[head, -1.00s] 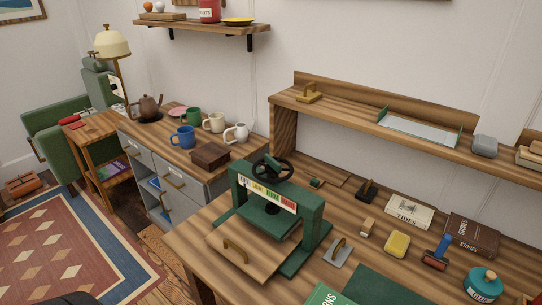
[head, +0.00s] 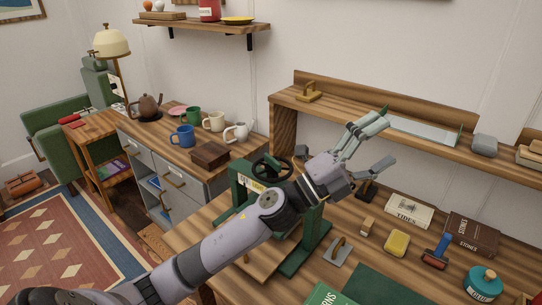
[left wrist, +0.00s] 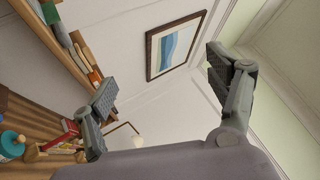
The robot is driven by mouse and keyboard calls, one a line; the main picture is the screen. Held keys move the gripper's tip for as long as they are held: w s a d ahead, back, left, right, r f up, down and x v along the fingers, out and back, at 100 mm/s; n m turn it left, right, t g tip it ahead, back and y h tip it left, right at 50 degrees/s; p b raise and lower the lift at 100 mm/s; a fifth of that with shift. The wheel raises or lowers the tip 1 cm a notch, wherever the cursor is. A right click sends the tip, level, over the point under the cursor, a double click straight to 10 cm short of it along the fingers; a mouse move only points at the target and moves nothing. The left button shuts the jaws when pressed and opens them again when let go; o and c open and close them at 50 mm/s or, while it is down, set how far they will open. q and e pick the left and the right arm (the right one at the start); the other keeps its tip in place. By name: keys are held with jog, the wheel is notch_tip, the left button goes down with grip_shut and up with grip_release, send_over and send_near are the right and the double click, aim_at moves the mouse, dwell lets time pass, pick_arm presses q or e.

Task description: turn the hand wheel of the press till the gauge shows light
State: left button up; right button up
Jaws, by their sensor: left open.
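The green press (head: 318,238) stands on the wooden bench, partly behind my left arm. Its dark hand wheel (head: 260,166) shows at the top left of the press, its right part close to my arm in the picture. The gauge strip (head: 256,186) shows only its left end, with a white and a yellow field; the rest is hidden and I cannot read a pointer. My left gripper (head: 382,143) is open and empty, past the press to the right, its fingers raised in front of the shelf. In the left wrist view the open fingers (left wrist: 160,80) have nothing between them.
A raised shelf (head: 345,112) runs behind the bench. Mugs (head: 182,136) and a brown box (head: 209,155) stand left.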

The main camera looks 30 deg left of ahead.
pick_arm(q)
jog(key=s+d+r+m+g+h, duration=0.15)
jog(key=d+m+g+h, duration=0.25)
jog(key=m+g, duration=0.6)
jog(key=m+g+y, duration=0.4)
jog(key=y, duration=1.3)
send_near(272, 158)
jog(key=p+x, duration=0.1)
jog(key=x, duration=0.8)
jog(key=shift+d, duration=0.1)
jog(key=shift+c, duration=0.6)
